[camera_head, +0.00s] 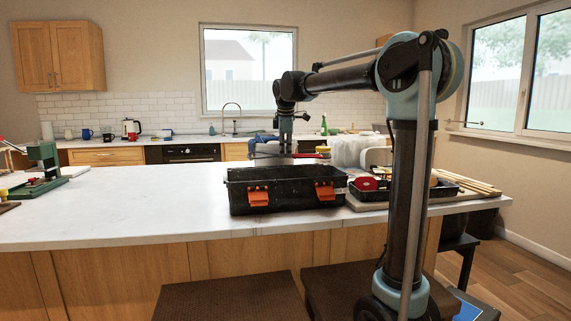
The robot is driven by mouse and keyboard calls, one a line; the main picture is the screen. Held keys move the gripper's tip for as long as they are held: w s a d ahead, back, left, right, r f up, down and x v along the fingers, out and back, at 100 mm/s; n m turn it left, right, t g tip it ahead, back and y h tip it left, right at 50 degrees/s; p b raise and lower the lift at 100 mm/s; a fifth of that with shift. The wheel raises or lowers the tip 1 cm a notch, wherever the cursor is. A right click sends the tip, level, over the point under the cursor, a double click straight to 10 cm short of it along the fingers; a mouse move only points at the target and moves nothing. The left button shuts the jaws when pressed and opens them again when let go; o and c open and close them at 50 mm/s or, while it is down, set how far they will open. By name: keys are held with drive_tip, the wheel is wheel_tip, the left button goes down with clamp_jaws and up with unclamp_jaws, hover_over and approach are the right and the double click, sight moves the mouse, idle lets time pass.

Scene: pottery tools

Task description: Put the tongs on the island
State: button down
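The island (120,204) has a white marble-like top over wooden panels and fills the middle of the view. My gripper (285,147) points down above the far side of a black toolbox (290,193) with orange latches. It is small and dark here, and I cannot make out whether its fingers are open or shut, or whether they hold anything. I cannot pick out the tongs in this view. The inside of the toolbox is mostly hidden by its front wall.
A black tray (370,195) with red and dark items stands right of the toolbox, near wooden sticks (468,183). A green tool (44,166) stands at the far left. The island's left-middle top is clear. Brown seats (228,298) stand in front.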

drive_tip(key=shift+f, duration=1.9)
drive_tip(key=c, duration=1.8)
unclamp_jaws()
drive_tip(key=shift+f, duration=0.1)
